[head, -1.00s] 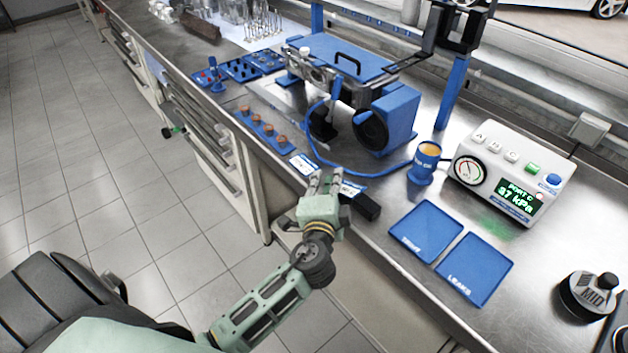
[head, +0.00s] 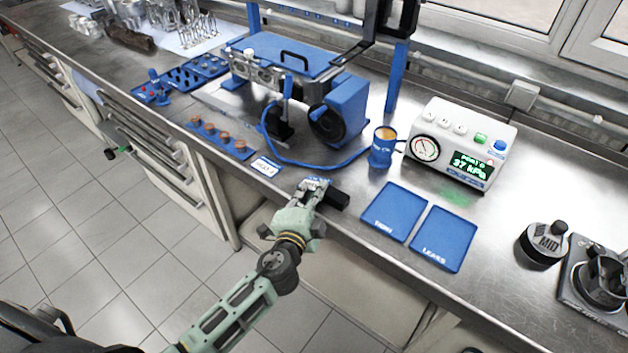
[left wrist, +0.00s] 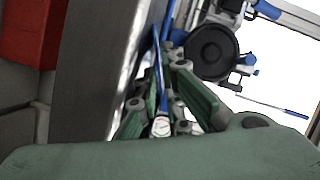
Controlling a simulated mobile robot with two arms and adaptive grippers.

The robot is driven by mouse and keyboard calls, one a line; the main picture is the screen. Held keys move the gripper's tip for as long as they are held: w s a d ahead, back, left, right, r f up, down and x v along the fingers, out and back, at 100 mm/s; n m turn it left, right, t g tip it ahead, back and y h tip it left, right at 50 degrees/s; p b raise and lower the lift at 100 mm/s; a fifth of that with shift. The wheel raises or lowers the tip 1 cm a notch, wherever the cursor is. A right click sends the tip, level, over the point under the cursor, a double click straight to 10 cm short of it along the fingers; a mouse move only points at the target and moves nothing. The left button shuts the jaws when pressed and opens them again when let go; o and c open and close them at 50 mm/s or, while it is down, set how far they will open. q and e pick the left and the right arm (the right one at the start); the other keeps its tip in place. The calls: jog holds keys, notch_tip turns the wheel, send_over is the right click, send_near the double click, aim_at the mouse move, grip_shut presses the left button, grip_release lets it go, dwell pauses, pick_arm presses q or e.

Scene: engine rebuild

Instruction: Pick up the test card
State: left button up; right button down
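The test card, a small flat blue-and-white card (head: 318,182), lies at the bench's front edge in the head view. My left gripper (head: 311,190) is at this card, its fingers on either side of it. In the left wrist view a thin blue strip, seen nearly edge-on, runs between the left gripper's fingers (left wrist: 165,75). I cannot tell whether the fingers press on it. A black block (head: 338,200) sits just right of the fingers. Another white card with a blue border (head: 265,166) lies to the left. My right gripper is not in view.
Two blue trays (head: 396,211) lie to the right. Behind are a blue cup (head: 383,150) and a white gauge box (head: 462,140) reading 37 kPa. A blue hose (head: 300,161) curves behind the card. A blue strip with copper-coloured plugs (head: 222,140) is on the left.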

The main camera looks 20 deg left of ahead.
pick_arm(q)
jog(key=shift+w+f, duration=0.15)
jog(key=shift+w, duration=0.55)
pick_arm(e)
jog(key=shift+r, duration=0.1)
pick_arm(q)
jog(key=shift+s, duration=0.1)
grip_shut()
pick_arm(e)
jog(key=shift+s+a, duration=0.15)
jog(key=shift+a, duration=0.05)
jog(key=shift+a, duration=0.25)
